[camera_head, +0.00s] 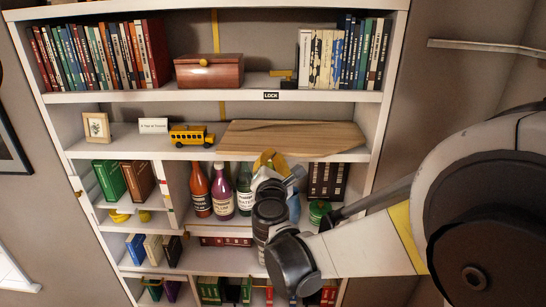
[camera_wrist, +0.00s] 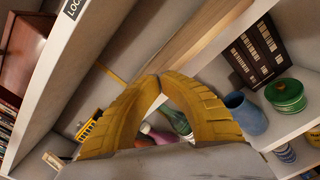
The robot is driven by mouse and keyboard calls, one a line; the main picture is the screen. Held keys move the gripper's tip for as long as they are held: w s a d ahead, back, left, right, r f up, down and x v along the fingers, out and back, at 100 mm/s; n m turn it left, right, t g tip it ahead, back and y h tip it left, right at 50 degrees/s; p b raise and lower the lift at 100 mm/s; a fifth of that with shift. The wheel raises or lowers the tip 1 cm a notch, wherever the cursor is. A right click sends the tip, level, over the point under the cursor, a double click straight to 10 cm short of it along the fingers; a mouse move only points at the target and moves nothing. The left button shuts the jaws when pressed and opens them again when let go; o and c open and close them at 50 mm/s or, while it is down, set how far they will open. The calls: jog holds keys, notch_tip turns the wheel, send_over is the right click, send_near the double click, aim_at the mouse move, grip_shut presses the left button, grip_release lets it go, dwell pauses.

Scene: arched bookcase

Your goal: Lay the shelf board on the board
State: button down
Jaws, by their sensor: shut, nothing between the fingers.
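A brown wooden shelf board (camera_head: 290,137) lies flat on the second white shelf (camera_head: 180,151), toward its right side, in the head view. The wooden board also shows as a brown strip at upper centre in the wrist view (camera_wrist: 208,38). My gripper (camera_head: 268,156) is in front of the bookcase, just below the board's front edge in the picture. Its yellow fingertips meet in the wrist view (camera_wrist: 160,77), with nothing between them. I cannot tell whether the fingers touch the shelf or board.
A yellow toy bus (camera_head: 192,135), a card and a frame stand left of the board. The top shelf holds books and a wooden box (camera_head: 208,71). Below are bottles (camera_head: 222,190), a blue cup (camera_wrist: 246,112) and a green tin (camera_wrist: 285,95), close to my gripper.

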jog(key=shift+w, duration=0.65)
jog(key=s, duration=1.4)
jog(key=s+d+f+m+g+h+b, duration=0.25)
jog(key=d+f+m, duration=0.25)
jog(key=d+m, duration=0.25)
jog(key=s+d+f+m+g+h+b, duration=0.1)
jog(key=s+d+f+m+g+b, duration=0.25)
jog(key=d+m, duration=0.35)
jog(key=s+d+f+m+g+y+b, duration=0.2)
jog(key=s+f+m, duration=0.3)
jog(key=s+m, duration=0.1)
jog(key=s+d+f+m+g+y+b, duration=0.1)
jog(key=s+f+m+g+y, duration=0.1)
jog(key=s+f+m, duration=0.3)
jog(key=s+m, duration=0.2)
jog(key=m, duration=0.1)
jog(key=shift+d+f+g+b, duration=0.2)
jog(key=shift+d+g+b, duration=0.15)
jog(key=shift+g, duration=0.05)
